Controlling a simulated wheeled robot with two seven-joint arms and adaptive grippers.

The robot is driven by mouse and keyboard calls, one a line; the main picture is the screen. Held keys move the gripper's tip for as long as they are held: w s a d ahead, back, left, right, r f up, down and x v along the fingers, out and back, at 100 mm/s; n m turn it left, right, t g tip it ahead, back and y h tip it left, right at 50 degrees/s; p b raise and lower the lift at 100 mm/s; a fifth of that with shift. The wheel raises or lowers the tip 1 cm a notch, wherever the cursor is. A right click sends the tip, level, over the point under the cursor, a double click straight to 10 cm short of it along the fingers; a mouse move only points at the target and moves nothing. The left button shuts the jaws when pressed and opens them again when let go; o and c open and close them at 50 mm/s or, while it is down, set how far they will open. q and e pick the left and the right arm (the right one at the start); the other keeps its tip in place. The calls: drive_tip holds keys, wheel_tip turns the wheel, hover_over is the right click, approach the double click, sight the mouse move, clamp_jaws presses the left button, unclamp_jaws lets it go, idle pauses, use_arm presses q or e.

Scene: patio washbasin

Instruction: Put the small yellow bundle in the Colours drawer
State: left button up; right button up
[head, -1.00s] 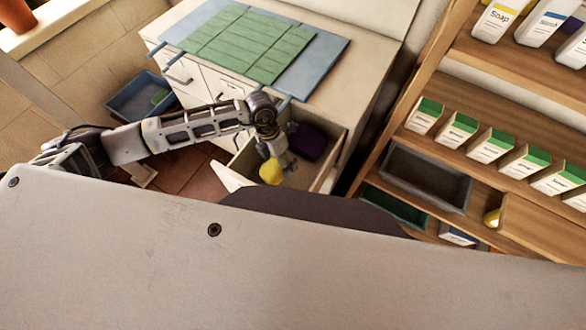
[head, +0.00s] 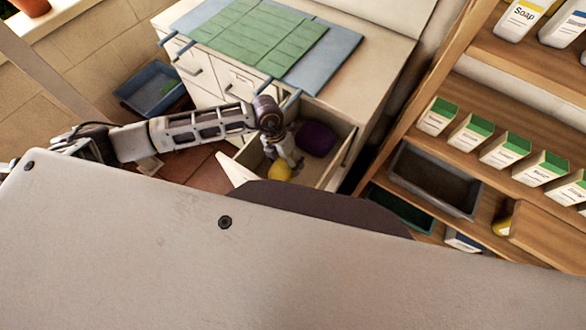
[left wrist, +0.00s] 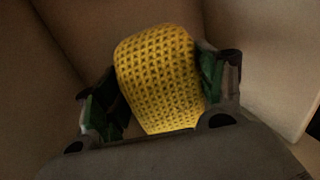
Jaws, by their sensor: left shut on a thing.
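The small yellow bundle (head: 279,171) shows in the head view inside or just over an open drawer (head: 333,172) at the right end of the white cabinet. My left gripper (head: 283,160) is shut on it from above. In the left wrist view the yellow knitted bundle (left wrist: 160,80) sits between the two fingers (left wrist: 155,95), with the pale drawer walls around it. I cannot tell if it touches the drawer floor. A purple bundle (head: 317,138) lies in the same drawer, behind it. No drawer label is readable. My right gripper is not in view.
A blue mat with green cloths (head: 262,42) covers the cabinet top. A blue bin (head: 150,90) stands on the floor at the left. A wooden shelf (head: 520,115) with bottles, cartons and a grey tray (head: 432,180) stands close on the right.

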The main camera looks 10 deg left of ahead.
sight(287, 170)
use_arm(q)
drive_tip(key=shift+f, duration=2.75)
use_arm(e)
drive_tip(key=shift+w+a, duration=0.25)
use_arm(q)
drive_tip(key=shift+f, duration=1.5)
drive_tip(key=shift+f+b, duration=0.3)
drive_tip(key=shift+f, duration=0.1)
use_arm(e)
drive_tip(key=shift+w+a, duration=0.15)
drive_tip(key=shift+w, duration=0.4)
use_arm(q)
drive_tip(key=shift+f, duration=0.1)
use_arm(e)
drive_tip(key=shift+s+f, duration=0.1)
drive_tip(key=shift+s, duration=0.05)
use_arm(q)
drive_tip(key=o, duration=1.1)
drive_tip(key=shift+o, duration=0.2)
